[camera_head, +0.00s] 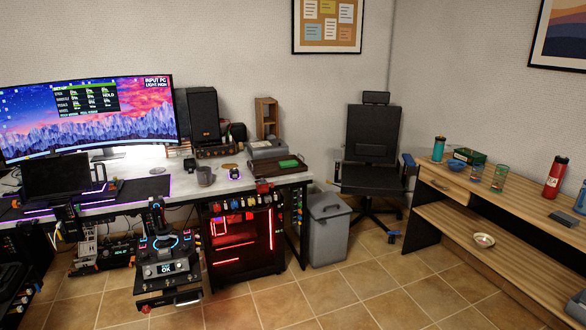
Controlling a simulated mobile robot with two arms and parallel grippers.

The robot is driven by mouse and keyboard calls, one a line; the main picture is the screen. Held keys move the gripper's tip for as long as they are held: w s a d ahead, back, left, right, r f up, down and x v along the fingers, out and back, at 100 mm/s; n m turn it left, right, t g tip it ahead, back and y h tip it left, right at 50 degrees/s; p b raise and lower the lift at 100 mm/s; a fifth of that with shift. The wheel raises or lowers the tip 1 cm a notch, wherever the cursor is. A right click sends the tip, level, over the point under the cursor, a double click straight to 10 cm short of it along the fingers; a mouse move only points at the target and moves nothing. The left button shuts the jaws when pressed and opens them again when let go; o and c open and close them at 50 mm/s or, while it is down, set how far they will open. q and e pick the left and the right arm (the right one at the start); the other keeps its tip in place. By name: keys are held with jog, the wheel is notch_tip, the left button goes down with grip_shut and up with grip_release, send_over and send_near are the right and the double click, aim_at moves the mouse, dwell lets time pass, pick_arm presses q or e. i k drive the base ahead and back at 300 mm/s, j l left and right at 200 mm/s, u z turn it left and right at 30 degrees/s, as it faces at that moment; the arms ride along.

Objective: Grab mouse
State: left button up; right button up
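A small dark object with a purple glow (235,173), which looks like the mouse, sits on the right part of the light grey desk (212,190). It is to the right of a dark grey mug (205,176). It is too small to make out buttons or a wheel. Neither of my grippers can be made out in the head view.
A flight-stick console (168,268) stands in front of the desk. A red-lit PC case (241,240) is below it, with a grey bin (327,229) to the right. A black office chair (370,155) and a wooden shelf table (500,200) stand further right. Tiled floor is clear at centre front.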

aim_at(231, 173)
jog(key=i, duration=2.25)
